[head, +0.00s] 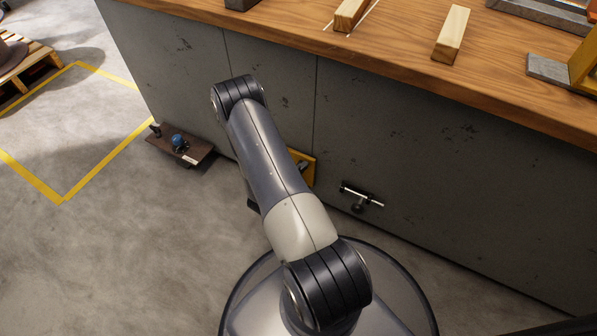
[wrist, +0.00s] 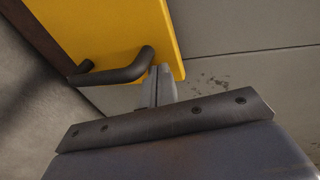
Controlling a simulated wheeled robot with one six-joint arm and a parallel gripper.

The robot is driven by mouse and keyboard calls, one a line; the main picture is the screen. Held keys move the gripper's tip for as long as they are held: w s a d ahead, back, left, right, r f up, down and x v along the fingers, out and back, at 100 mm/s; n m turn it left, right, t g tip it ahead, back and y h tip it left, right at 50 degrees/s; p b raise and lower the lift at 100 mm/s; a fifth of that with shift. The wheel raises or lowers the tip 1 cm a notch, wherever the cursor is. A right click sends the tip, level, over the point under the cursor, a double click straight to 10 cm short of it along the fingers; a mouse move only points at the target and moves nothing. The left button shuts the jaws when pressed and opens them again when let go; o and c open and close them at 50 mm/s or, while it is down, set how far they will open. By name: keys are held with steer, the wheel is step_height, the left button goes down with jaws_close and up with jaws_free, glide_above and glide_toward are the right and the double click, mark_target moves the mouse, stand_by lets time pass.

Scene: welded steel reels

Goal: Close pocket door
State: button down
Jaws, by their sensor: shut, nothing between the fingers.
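The pocket door appears to be the yellow panel (wrist: 110,30) at the top of the wrist view, with a dark bent bar handle (wrist: 118,74) on its face. In the head view a yellow piece (head: 309,172) shows low against the grey bench front, mostly hidden behind my arm. My gripper (wrist: 160,72) is shut and empty. Its fingertips are just right of the handle's right end, close to the panel's lower edge; I cannot tell whether they touch. My gripper is hidden behind my arm in the head view.
The grey bench front (head: 400,150) carries a black T-shaped fitting (head: 359,197). Wooden blocks (head: 451,35) lie on the worktop (head: 400,45). A brown board (head: 196,154) with a blue round item (head: 178,141) sits low at the bench's left.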

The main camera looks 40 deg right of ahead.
steer(key=s+f+p+v, duration=0.1)
steer(key=p+v, duration=0.2)
steer(key=v, duration=1.1)
steer(key=shift+s+f, duration=0.2)
steer(key=shift+s, duration=0.05)
steer(key=w+r+b+x, duration=0.1)
steer(key=b+x, duration=0.2)
steer(key=x, duration=1)
steer(key=shift+w, duration=0.35)
